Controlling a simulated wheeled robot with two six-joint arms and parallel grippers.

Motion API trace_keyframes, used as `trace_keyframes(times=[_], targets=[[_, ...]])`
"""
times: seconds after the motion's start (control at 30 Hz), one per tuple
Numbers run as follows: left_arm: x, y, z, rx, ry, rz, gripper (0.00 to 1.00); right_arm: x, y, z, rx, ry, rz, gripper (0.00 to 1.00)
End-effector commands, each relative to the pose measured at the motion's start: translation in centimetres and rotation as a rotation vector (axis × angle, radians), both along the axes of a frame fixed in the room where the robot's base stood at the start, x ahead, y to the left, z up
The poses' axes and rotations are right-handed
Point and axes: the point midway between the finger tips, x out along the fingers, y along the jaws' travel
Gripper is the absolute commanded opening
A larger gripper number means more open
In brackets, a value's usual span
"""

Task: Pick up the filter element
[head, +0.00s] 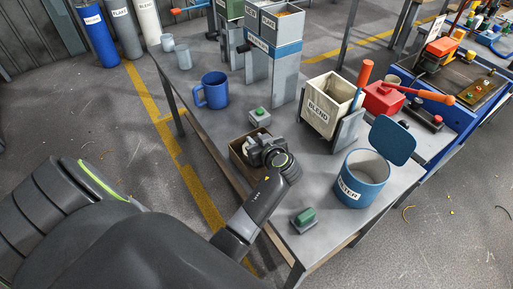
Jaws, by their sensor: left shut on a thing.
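My left gripper (257,150) reaches down over a small open brown box (237,156) near the table's left edge. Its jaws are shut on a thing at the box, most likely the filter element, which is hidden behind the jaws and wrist. I cannot tell whether it is clear of the box. A blue round canister (367,192), its label partly readable as "FILTER", stands to the right with its lid (392,140) swung open. My right gripper is not in view.
A blue mug (213,91) and a green-button box (259,116) stand beyond the gripper. A cream bin marked "BLEND" (322,112) stands behind the canister. A second green-button box (304,218) sits near the front edge. The tabletop between box and canister is clear.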

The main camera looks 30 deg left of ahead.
Motion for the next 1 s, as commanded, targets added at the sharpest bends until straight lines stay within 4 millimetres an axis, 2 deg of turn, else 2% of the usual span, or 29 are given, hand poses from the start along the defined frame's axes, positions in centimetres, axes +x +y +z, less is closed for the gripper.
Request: trace_keyframes(times=[0.17,0.5,0.6,0.87,1.0], targets=[[0.1,0.0,1.1,0.001,-0.004,0.000,0.00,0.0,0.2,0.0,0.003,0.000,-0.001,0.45],[0.1,0.0,7.5,0.000,-0.006,0.000,0.00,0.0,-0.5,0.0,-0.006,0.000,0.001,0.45],[0.1,0.0,8.9,0.000,-0.005,0.001,0.00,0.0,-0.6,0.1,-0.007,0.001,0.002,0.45],[0.1,-0.1,10.3,0.001,-0.001,-0.005,0.00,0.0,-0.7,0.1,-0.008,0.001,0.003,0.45],[0.4,-0.9,12.0,-0.003,-0.006,-0.062,0.00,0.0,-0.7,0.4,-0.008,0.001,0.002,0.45]])
